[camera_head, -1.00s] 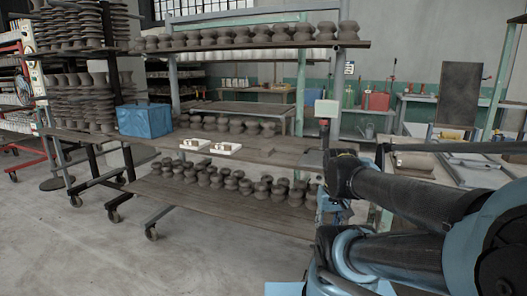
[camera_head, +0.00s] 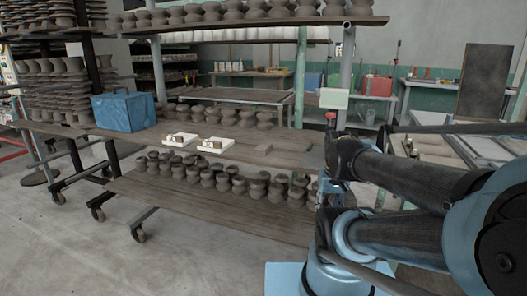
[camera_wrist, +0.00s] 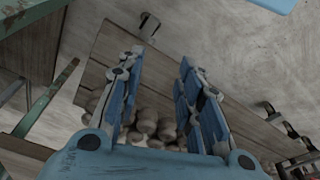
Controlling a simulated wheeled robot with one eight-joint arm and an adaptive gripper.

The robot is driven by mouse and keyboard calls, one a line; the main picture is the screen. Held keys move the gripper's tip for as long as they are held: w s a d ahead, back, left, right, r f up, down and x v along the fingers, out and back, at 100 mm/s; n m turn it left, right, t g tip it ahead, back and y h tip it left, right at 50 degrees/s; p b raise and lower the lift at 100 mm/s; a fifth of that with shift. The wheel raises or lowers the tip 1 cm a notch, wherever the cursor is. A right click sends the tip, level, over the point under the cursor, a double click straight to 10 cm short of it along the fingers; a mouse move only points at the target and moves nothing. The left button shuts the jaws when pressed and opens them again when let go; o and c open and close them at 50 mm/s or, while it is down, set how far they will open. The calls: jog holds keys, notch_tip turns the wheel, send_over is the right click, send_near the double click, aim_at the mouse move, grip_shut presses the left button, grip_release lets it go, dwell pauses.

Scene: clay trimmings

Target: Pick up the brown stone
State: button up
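No item is clearly recognisable as the brown stone. Small brown pieces (camera_head: 180,136) sit on two white trays (camera_head: 216,150) on the middle shelf (camera_head: 292,156). A flat brown block (camera_head: 263,148) lies right of the trays on the same shelf. My gripper (camera_wrist: 160,72) shows in the wrist view with its two blue fingers apart and nothing held between them. Rounded clay pieces (camera_wrist: 150,125) show beyond and between the fingers, apart from them. In the head view my arm reaches in from the right, and the gripper itself is not clearly visible.
A blue box (camera_head: 124,112) stands left of the trays. A green post (camera_head: 300,78) rises behind the middle shelf. Open concrete floor (camera_head: 70,255) lies at the front left.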

jog(key=o, duration=0.4)
jog(key=shift+s+r, duration=0.2)
jog(key=o, duration=1.1)
jog(key=shift+n, duration=0.7)
jog(key=r, duration=0.1)
jog(key=w+r, duration=0.1)
jog(key=r, duration=0.1)
jog(key=w+r, duration=0.1)
jog(key=shift+w+a+r, duration=0.2)
jog(key=shift+w+a, duration=0.05)
jog(key=shift+a, duration=0.15)
notch_tip(320, 180, up, 22)
jog(key=n+g, duration=0.2)
jog(key=n, duration=1)
send_over(264, 146)
jog(key=f, duration=1.1)
jog(key=shift+s+d+f, duration=0.15)
jog(key=shift+s+f, duration=0.05)
jog(key=shift+s, duration=0.05)
jog(key=shift+w+a+f, duration=0.15)
jog(key=shift+w+f, duration=0.05)
jog(key=shift+f, duration=1.1)
jog(key=shift+w+a+f, duration=0.1)
jog(key=shift+w+f, duration=0.05)
jog(key=shift+f, duration=1.15)
